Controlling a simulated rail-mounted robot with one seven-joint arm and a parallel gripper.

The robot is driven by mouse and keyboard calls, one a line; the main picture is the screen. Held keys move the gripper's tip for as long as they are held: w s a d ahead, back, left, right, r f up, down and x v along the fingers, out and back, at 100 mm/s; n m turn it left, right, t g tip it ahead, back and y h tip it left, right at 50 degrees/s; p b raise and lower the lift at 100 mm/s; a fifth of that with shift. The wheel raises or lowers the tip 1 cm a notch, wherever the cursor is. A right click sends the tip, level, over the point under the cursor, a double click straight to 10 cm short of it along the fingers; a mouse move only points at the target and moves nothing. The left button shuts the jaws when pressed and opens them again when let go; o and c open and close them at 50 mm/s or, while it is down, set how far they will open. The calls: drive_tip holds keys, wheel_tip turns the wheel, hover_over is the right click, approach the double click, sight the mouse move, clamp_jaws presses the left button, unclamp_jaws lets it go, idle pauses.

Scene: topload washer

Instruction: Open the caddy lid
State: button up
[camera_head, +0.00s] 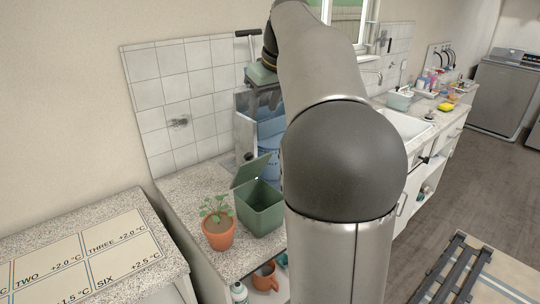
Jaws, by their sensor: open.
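The green caddy (262,216) stands on the speckled counter, left of my arm. Its green lid (249,171) is raised and tilted up from the body, leaving a gap between lid and body. A small light spot shows near the lid's lower edge. My gripper (274,101) is above and behind the caddy, apart from the lid, in front of the tiled wall. Its fingers are small and dark in this view, and I see nothing held between them. My arm hides the area right of the caddy.
A potted plant (218,232) stands close to the caddy's left. A blue container (270,142) in a grey-sided unit is behind it. An orange mug (265,276) and a bottle (239,292) are below the counter. The sink (405,124) is to the right.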

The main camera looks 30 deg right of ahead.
sight(249, 153)
drive_tip(key=p+x, duration=0.1)
drive_tip(key=x, duration=1.6)
drive_tip(key=shift+f, duration=0.15)
clamp_jaws()
